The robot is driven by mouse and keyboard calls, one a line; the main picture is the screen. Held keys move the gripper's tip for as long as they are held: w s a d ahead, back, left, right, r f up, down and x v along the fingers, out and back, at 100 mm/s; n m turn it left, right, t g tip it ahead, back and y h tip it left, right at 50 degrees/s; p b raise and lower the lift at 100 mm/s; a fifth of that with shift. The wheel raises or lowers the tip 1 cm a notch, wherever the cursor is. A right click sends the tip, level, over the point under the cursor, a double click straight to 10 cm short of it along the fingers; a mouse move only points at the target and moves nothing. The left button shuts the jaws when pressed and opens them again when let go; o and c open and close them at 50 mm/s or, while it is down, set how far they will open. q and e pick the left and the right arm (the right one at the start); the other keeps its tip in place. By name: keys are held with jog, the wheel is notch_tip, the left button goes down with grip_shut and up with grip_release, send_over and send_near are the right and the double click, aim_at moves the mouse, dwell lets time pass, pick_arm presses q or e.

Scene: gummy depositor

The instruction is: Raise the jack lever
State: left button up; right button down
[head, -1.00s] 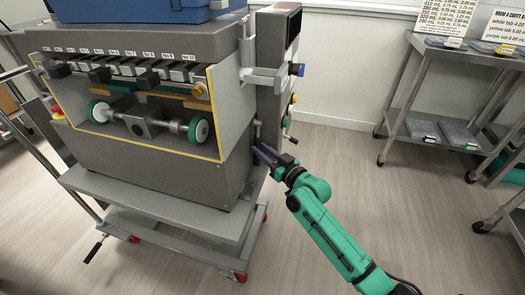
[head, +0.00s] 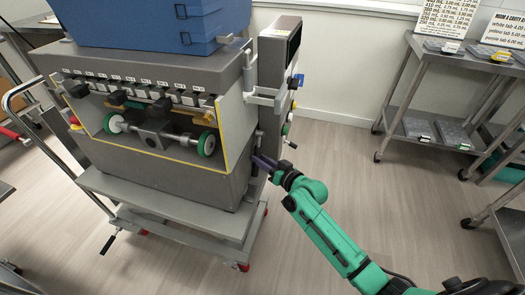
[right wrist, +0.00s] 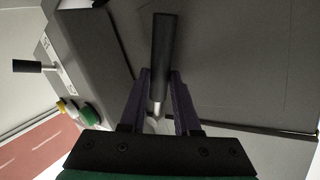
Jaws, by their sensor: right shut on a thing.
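The jack lever (right wrist: 160,62) shows in the right wrist view as a black grip on a short silver shaft. It stands out from the dark grey side of the depositor. My right gripper (right wrist: 157,92), with dark purple fingers, is shut on it, one finger on each side near the silver end. In the head view my right gripper (head: 262,160) is at the lower right side of the depositor (head: 175,182), and the lever is hidden there. My left gripper is not in view.
Another black-handled lever (right wrist: 38,66) and a green button (right wrist: 90,114) are beside it on the machine. A blue box (head: 150,22) sits on top. The depositor stands on a wheeled cart (head: 165,222). A metal shelf table (head: 415,90) is at right; floor between is clear.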

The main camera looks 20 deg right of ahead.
aim_at(259, 155)
jog(key=s+r+m+g+p, duration=0.1)
jog(key=p, duration=0.3)
jog(key=s+a+r+m+g+p, duration=0.1)
jog(key=r+m+g+p, duration=0.1)
jog(key=p, duration=0.2)
jog(key=s+r+m+g+p, duration=0.1)
jog(key=m+g+p, duration=0.1)
jog(key=p, duration=0.2)
jog(key=shift+a+r+y+p, duration=0.3)
jog(key=shift+a+y, duration=0.05)
jog(key=shift+y, duration=0.05)
jog(key=shift+s+a+r+m+g+y+p, duration=0.15)
jog(key=shift+r+m+g+y+p, duration=0.25)
jog(key=shift+r+m+g+p, duration=0.5)
jog(key=shift+s+f, duration=0.1)
jog(key=shift+f, duration=0.05)
jog(key=c, duration=0.9)
grip_release()
jog(key=shift+d, duration=0.2)
jog(key=shift+r, duration=0.3)
jog(key=v, duration=1.4)
jog(key=shift+d+r+p, duration=0.1)
jog(key=shift+d+p, duration=0.05)
jog(key=shift+p, duration=0.2)
